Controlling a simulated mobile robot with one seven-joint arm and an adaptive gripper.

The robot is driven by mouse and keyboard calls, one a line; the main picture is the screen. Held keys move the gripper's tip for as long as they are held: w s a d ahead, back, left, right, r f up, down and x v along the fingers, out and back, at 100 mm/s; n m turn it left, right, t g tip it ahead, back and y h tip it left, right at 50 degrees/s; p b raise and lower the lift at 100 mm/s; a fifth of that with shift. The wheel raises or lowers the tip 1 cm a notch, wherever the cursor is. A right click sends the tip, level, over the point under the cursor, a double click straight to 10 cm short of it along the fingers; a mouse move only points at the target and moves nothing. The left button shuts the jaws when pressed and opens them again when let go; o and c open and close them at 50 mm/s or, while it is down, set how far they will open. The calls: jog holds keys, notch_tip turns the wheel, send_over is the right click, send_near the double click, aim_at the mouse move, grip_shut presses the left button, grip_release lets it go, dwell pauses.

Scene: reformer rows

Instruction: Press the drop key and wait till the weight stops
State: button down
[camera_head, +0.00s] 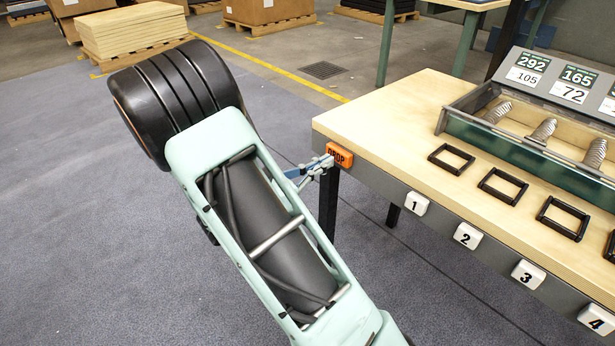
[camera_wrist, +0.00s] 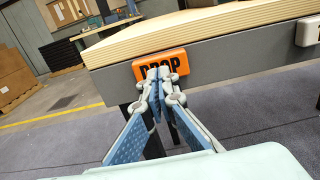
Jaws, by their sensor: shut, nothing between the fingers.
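The orange drop key (camera_head: 339,155) with black "DROP" lettering is on the front edge of the wooden bench, at its left corner. In the wrist view the drop key (camera_wrist: 161,66) is straight ahead, its lower middle covered by my fingertips. My gripper (camera_head: 322,163) is shut and empty, with its tips at the key. In the wrist view my gripper (camera_wrist: 159,74) has its blue-padded fingers meeting just in front of the key's face. I cannot tell whether the tips touch it or how far it is pressed. I cannot make out a weight in either view.
Numbered white keys, such as key 1 (camera_head: 415,204) and key 2 (camera_head: 467,235), run along the bench edge. Several black square frames (camera_head: 451,159) lie on the bench top (camera_head: 385,120). A tray (camera_head: 490,137) with metal coils stands behind them.

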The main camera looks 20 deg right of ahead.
aim_at(336, 156)
jog(key=shift+w+d, duration=0.2)
jog(key=shift+d, duration=0.3)
jog(key=shift+p+x, duration=0.5)
jog(key=shift+x, duration=0.55)
jog(key=shift+r, duration=0.2)
jog(key=shift+s+a, duration=0.1)
jog(key=shift+a, duration=0.15)
jog(key=p+v, duration=0.3)
jog(key=v, duration=1.1)
jog(key=shift+a, duration=0.15)
jog(key=shift+f, duration=0.1)
jog(key=shift+p, duration=0.3)
